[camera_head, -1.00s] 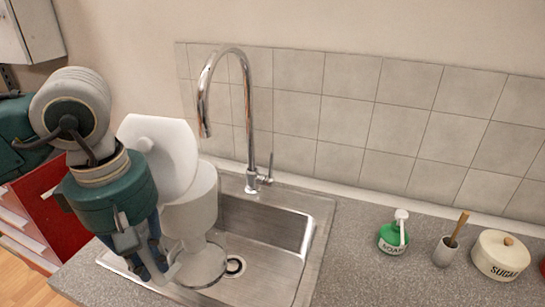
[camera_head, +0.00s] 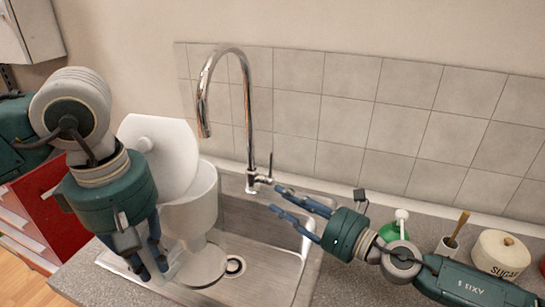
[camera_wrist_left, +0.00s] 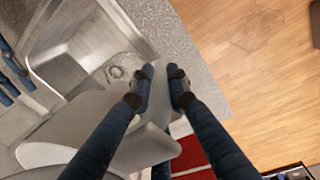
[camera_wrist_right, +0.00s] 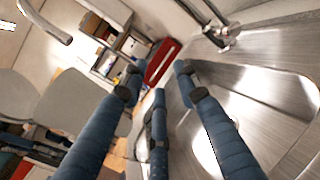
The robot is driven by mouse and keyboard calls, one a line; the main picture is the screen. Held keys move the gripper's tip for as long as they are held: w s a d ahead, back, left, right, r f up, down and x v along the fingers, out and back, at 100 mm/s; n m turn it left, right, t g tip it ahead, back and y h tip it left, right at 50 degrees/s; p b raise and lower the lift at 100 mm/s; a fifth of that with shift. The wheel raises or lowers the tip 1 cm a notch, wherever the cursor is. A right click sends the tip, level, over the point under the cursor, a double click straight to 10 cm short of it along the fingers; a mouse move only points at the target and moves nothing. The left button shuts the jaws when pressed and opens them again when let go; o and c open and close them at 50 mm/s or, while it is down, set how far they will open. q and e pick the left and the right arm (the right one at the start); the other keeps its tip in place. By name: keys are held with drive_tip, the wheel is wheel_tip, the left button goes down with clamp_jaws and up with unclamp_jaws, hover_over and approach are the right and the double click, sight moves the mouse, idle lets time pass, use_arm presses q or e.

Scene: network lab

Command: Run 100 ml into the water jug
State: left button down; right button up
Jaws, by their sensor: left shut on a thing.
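The water jug (camera_head: 192,213) is pale grey with its lid (camera_head: 165,152) swung open. It stands upright over the left part of the sink, with the spout end to its right. My left gripper (camera_head: 150,272) is shut on it low on its near-left side; the hold also shows in the left wrist view (camera_wrist_left: 158,90). The chrome tap (camera_head: 247,105) arches over the sink, its mouth (camera_head: 204,130) above the open jug. Its small lever (camera_head: 264,179) is at the base. My right gripper (camera_head: 279,200) is open and empty just beside the lever, fingers pointing left. No water stream is visible.
The steel sink (camera_head: 262,270) is empty around its drain. On the counter right of it are a green soap bottle (camera_head: 391,232), partly behind my right arm, a brush in a pot (camera_head: 447,250) and a sugar jar (camera_head: 500,253). A tiled wall (camera_head: 350,120) stands behind.

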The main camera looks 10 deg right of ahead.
sight(270, 168)
drive_tip(key=w+d+r+m+t+h, duration=0.1)
drive_tip(key=w+d+r+m, duration=0.2)
drive_tip(key=m, duration=0.8)
drive_tip(key=w+d+r+m+t+h, duration=0.1)
drive_tip(key=w+d+r+m+t, duration=0.2)
drive_tip(key=m, duration=0.8)
drive_tip(key=w+a+f+m, duration=0.1)
drive_tip(key=w+f+m, duration=0.1)
drive_tip(key=w+m, duration=0.2)
drive_tip(key=w+a+f+m+g+h, duration=0.1)
drive_tip(key=w+a+f+m, duration=0.1)
drive_tip(key=w+m, duration=0.2)
drive_tip(key=w+a+f+m+g, duration=0.1)
drive_tip(key=w+f+m, duration=0.1)
drive_tip(key=w+m, duration=0.2)
drive_tip(key=shift+w+a+f+h, duration=0.1)
drive_tip(key=shift+w+a+h, duration=0.1)
drive_tip(key=shift+w, duration=0.3)
drive_tip(key=shift+w+a+h, duration=0.1)
drive_tip(key=shift+w+h, duration=0.1)
drive_tip(key=shift+w, duration=0.25)
clamp_jaws()
